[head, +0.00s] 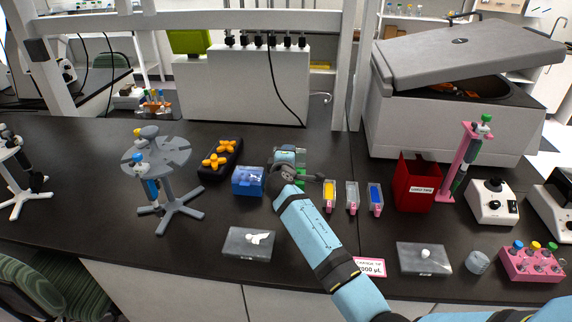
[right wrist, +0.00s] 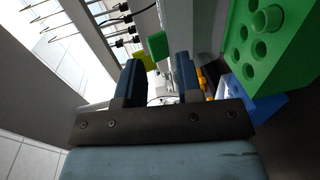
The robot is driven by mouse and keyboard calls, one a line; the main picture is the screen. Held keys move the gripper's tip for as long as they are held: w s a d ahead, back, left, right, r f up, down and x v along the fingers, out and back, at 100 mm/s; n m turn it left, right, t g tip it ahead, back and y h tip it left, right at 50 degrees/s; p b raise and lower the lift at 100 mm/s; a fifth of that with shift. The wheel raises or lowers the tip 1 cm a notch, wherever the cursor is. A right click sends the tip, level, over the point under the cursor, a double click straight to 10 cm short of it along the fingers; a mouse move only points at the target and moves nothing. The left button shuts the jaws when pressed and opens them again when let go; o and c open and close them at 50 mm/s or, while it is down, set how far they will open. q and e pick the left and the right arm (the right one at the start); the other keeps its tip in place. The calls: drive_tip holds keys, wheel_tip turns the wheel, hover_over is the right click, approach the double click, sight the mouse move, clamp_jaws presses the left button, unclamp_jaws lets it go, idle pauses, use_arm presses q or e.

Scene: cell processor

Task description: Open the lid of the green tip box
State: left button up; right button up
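A green block with round holes in its top (right wrist: 262,45) is at the upper right of the right wrist view. In the head view a green piece (head: 303,165) shows behind my right gripper (head: 300,174), which covers much of it. I cannot tell whether this is the tip box or how its lid stands. In the right wrist view the two dark fingers of my right gripper (right wrist: 160,70) are apart, with nothing clearly held between them. The green block lies beside the fingers. My left gripper is not in view.
A blue box (head: 248,181) stands just left of my right gripper. Yellow, clear and blue slim containers (head: 352,196) and a red bin (head: 416,182) stand to the right. A grey round stand (head: 160,165) is at left. The bench front between the two grey boxes (head: 248,243) is crossed by my arm.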

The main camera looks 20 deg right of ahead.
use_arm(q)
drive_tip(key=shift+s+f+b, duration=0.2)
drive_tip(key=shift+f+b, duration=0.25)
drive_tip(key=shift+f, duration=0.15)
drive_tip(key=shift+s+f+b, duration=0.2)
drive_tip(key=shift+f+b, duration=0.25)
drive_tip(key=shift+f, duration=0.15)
use_arm(e)
drive_tip(key=v, duration=1.2)
drive_tip(key=shift+s+a+f, duration=0.15)
drive_tip(key=shift+s+a, duration=0.15)
drive_tip(key=shift+a, duration=0.1)
